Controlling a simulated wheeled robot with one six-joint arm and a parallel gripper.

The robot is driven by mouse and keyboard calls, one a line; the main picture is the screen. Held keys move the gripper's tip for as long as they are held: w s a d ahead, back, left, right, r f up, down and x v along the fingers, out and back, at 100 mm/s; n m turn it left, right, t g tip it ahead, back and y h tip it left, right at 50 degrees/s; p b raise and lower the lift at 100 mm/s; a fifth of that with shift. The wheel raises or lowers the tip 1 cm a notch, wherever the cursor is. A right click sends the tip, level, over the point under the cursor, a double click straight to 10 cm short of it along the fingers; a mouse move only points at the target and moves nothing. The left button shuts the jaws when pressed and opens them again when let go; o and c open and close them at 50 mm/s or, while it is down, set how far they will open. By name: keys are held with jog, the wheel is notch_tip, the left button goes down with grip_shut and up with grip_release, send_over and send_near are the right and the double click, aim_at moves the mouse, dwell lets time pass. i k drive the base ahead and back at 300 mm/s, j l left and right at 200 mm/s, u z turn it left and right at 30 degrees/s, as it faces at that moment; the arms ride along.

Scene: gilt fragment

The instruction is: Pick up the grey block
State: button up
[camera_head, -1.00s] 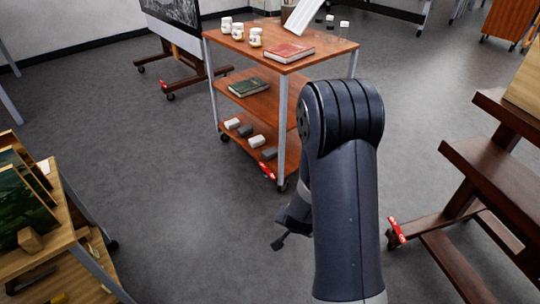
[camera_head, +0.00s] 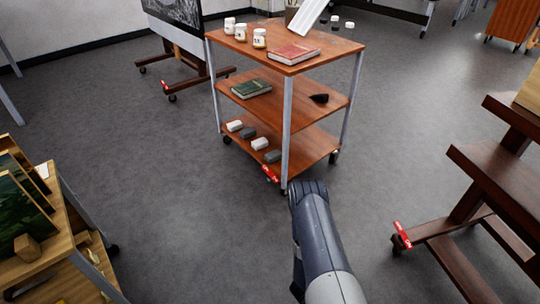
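Two dark grey blocks lie on the bottom shelf of the wooden cart, in a row with two white blocks. One grey block (camera_head: 273,156) is at the near end of the row, close to the front corner post. The other grey block (camera_head: 249,133) lies between the two white blocks (camera_head: 234,126) (camera_head: 260,143). My arm reaches up from the bottom of the view, right of and nearer than the row. My gripper does not show; it is hidden by my arm or out of the picture.
The cart has a top shelf (camera_head: 335,45) with jars and a red book (camera_head: 293,54), and a middle shelf with a green book (camera_head: 251,88) and a dark object (camera_head: 319,98). Its metal post (camera_head: 286,130) stands beside the blocks. A wooden easel (camera_head: 465,225) is at right.

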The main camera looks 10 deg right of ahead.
aim_at(272, 156)
jog(key=i+u, duration=0.4)
jog(key=i, duration=1.9)
